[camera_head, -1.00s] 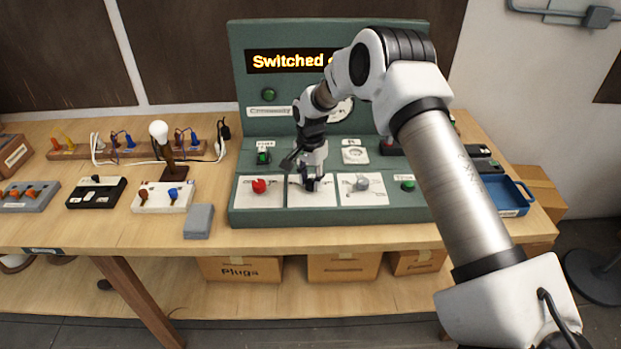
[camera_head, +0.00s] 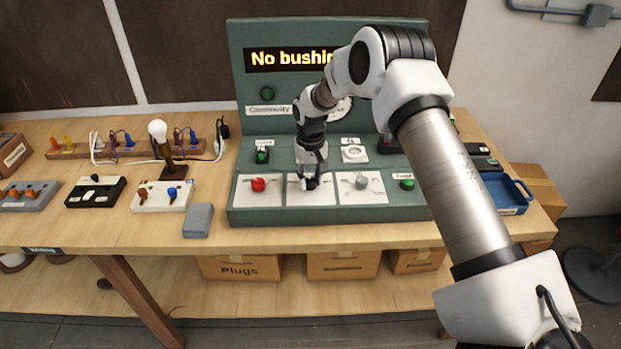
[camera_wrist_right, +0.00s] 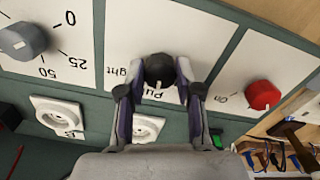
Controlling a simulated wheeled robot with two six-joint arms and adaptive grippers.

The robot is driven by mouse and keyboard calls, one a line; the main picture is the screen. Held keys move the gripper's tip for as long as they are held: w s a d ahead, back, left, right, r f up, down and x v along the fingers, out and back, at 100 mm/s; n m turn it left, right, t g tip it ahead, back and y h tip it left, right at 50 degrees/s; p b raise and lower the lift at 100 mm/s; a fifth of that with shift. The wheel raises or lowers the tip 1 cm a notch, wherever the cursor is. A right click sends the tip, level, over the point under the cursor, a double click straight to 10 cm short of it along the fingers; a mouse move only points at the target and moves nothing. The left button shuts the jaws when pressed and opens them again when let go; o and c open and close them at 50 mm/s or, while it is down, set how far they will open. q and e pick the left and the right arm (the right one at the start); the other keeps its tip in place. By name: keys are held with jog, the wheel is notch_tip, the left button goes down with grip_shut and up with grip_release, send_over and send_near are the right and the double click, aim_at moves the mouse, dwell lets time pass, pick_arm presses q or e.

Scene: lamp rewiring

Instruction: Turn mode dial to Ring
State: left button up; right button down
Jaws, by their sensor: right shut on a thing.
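The black mode dial (camera_wrist_right: 159,69) sits on the middle white panel of the green test bench; in the head view the dial (camera_head: 311,184) is mostly covered by my gripper. My right gripper (camera_head: 311,179) points down at this panel. In the wrist view, my right gripper (camera_wrist_right: 158,92) has one finger on each side of the dial and is shut on it. Upside-down panel lettering, partly covered, reads like "ght" and "Pu". The word Ring is not readable. My left gripper is not in view.
A red knob (camera_head: 259,185) and a grey knob (camera_head: 362,182) flank the dial closely. The upright bench board has a lit display (camera_head: 290,58) reading "No bushin", its end hidden by my arm. A lamp (camera_head: 159,135) stands left of the bench.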

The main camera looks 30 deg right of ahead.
aim_at(310, 180)
jog(key=n, duration=0.5)
jog(key=shift+s+f+n, duration=0.15)
jog(key=shift+f+n, duration=0.1)
jog(key=shift+n, duration=0.05)
jog(key=n+b, duration=0.1)
jog(key=n, duration=0.4)
jog(key=shift+n, duration=0.3)
jog(key=c, duration=0.8)
grip_release()
jog(key=shift+o, duration=0.2)
jog(key=shift+w, duration=0.2)
jog(key=shift+r, duration=0.1)
notch_tip(310, 180, up, 12)
